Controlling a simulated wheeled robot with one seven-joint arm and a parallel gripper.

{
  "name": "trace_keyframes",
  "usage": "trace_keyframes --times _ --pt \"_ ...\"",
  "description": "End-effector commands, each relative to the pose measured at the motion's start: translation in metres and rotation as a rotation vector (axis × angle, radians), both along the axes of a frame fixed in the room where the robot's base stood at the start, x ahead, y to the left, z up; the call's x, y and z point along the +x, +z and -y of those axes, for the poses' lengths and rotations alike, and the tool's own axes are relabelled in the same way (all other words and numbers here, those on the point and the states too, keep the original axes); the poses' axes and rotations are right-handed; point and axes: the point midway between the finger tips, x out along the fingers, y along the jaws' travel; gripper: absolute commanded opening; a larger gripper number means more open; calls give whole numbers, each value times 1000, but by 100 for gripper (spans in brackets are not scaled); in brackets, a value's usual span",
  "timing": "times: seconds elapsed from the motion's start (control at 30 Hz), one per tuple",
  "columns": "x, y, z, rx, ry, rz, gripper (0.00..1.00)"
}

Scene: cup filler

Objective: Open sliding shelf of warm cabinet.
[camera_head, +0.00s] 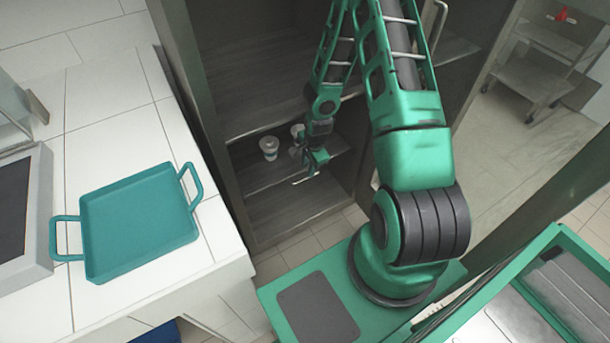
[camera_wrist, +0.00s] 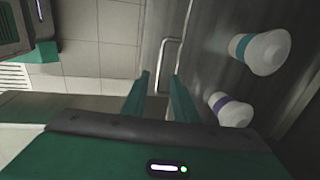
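The warm cabinet (camera_head: 215,95) stands open at the front with dark wooden shelves inside. Its lower sliding shelf (camera_head: 255,178) bears two white cups, one (camera_head: 268,148) to the left and one (camera_head: 297,131) partly behind my gripper. A thin metal handle (camera_head: 305,178) is at the shelf's front edge. My gripper (camera_head: 316,160) is just above and beside this handle. In the wrist view, my gripper (camera_wrist: 160,75) is open, and the handle (camera_wrist: 162,58) shows between and beyond its two fingers. I see no clear contact. Cups with a teal band (camera_wrist: 256,52) and a purple band (camera_wrist: 230,110) lie right.
A white counter (camera_head: 110,130) with a teal tray (camera_head: 140,220) stands left of the cabinet. A metal cart (camera_head: 540,75) is at the far right. The tiled floor (camera_head: 285,262) shows free room in front of the cabinet.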

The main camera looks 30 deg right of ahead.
Motion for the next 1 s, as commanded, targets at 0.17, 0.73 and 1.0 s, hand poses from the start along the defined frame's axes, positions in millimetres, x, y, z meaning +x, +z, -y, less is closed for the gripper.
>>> trace_keyframes --times 0.17,0.73,1.0 --pt "4 -28 1 0 -2 -2 26" --pt "11 -60 2 -1 -1 0 26" --pt "11 -59 2 -1 -1 0 0"
